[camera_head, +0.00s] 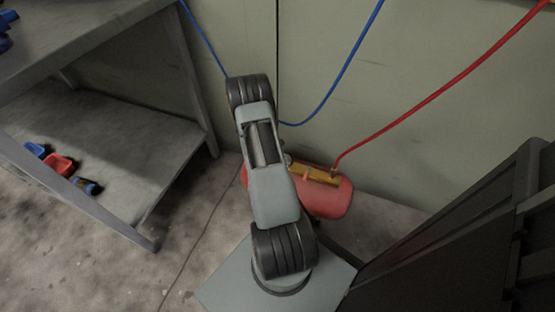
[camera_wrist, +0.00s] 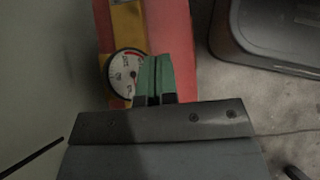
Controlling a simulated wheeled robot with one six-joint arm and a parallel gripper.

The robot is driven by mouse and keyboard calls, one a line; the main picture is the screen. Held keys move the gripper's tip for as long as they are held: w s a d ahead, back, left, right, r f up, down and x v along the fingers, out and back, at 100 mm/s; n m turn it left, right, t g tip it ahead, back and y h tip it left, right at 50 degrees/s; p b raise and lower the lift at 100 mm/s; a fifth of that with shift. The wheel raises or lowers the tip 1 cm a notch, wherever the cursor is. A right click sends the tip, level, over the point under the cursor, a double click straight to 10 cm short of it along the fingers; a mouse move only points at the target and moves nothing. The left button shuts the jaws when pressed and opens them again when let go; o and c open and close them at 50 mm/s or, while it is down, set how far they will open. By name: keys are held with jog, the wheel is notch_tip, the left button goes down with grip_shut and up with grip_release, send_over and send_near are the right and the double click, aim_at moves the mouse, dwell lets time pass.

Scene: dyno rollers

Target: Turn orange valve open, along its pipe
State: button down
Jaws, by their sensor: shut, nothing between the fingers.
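A small orange valve handle (camera_head: 307,175) shows in the head view on a yellow-brass pipe block (camera_head: 322,174), above a red tank (camera_head: 328,201). It is too small to tell its angle to the pipe. In the wrist view the yellow block (camera_wrist: 128,28) runs along the red tank (camera_wrist: 176,22). A round white-faced gauge (camera_wrist: 125,73) sits at the block's near end. My gripper (camera_wrist: 157,62) has green fingers, shut together with nothing between them, just right of the gauge and over the red tank. I cannot make out the valve handle in the wrist view. The head view hides my gripper behind my arm.
A grey metal bench (camera_head: 125,212) with blue and red items on its lower shelf stands left. A dark bin (camera_head: 460,235) stands right. A red hose (camera_head: 440,98) runs up from the block, and a blue hose (camera_head: 340,78) hangs along the wall.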

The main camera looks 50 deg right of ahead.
aim_at(307, 173)
jog(key=b+x, duration=0.1)
jog(key=x, duration=0.4)
jog(key=shift+f+b, duration=0.25)
jog(key=shift+b, duration=0.1)
jog(key=s, duration=0.1)
jog(key=s+d+b, duration=0.1)
jog(key=s, duration=0.1)
jog(key=shift+f, duration=0.1)
jog(key=shift+s+d, duration=0.15)
jog(key=shift+s, duration=0.45)
